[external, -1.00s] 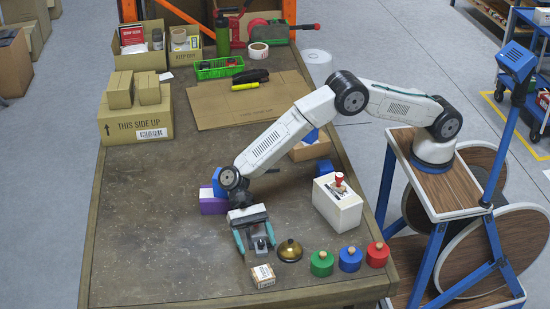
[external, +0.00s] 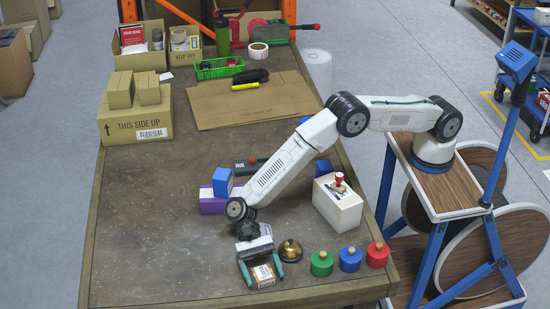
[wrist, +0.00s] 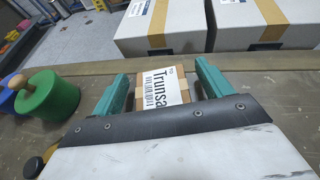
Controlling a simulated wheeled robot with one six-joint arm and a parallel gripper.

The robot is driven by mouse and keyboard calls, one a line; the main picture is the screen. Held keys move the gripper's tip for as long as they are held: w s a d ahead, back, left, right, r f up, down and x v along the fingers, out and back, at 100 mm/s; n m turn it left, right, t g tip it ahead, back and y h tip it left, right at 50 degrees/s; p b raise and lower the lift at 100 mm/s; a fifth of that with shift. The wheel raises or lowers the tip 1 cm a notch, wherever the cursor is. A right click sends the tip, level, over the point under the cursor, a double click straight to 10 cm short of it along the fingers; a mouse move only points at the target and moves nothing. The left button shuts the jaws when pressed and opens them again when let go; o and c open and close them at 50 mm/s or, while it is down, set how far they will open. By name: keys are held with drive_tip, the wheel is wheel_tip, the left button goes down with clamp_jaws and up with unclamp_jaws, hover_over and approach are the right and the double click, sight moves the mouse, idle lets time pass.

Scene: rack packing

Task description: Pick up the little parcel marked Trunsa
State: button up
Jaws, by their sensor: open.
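The little parcel (external: 264,275) is a small brown box with a white label, lying on the near edge of the table. In the wrist view the parcel (wrist: 160,90) shows the word Trunsa and a barcode on its label. My gripper (external: 262,281) is open, with its two teal fingers on either side of the parcel. In the wrist view my gripper (wrist: 160,82) has the parcel between its fingers, with a gap visible beside the right finger.
A brass bell (external: 290,251) stands close to the right of my gripper. Green (external: 321,264), blue (external: 349,260) and red (external: 377,255) knobbed pots stand further right. A white box (external: 338,203) stands behind them. The table (external: 140,240) is clear to the left.

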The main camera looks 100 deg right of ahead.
drive_tip(key=c, duration=1.1)
